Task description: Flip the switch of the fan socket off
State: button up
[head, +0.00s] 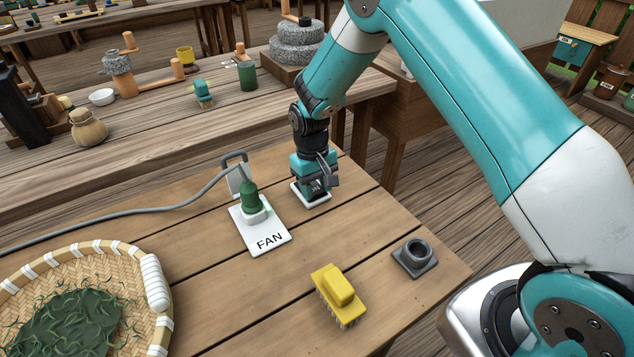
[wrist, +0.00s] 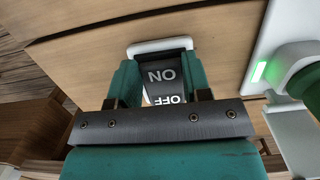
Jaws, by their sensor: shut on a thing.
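The fan socket (head: 262,241) is a white plate marked FAN on the table, with a green plug (head: 251,197) standing in it. In the wrist view a green light (wrist: 259,71) glows on its edge at the right. Beside it is the switch (head: 316,204), a white-framed base with a dark rocker marked ON and OFF (wrist: 161,76). My gripper (head: 314,188) is down over the switch. In the wrist view my gripper (wrist: 162,84) has one teal finger on each side of the rocker, shut on it. The OFF end is partly hidden by my gripper.
A grey cable (head: 130,210) runs left from the plug. A woven basket (head: 155,283) with green leaves sits at the front left. A yellow brush (head: 340,292) and a grey ring-shaped holder (head: 414,258) lie at the front right.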

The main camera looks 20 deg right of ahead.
jog(key=shift+w+a+r+g+h+p, duration=0.1)
jog(key=shift+w+r+g+h+p, duration=0.1)
jog(key=shift+g, duration=0.65)
jog(key=shift+w+r+g+h+p, duration=0.1)
jog(key=shift+w+r+g+p, duration=0.1)
jog(key=shift+g, duration=0.65)
jog(key=o, duration=0.9)
jog(key=v, duration=1.7)
jog(key=shift+r, duration=0.2)
jog(key=shift+r, duration=0.1)
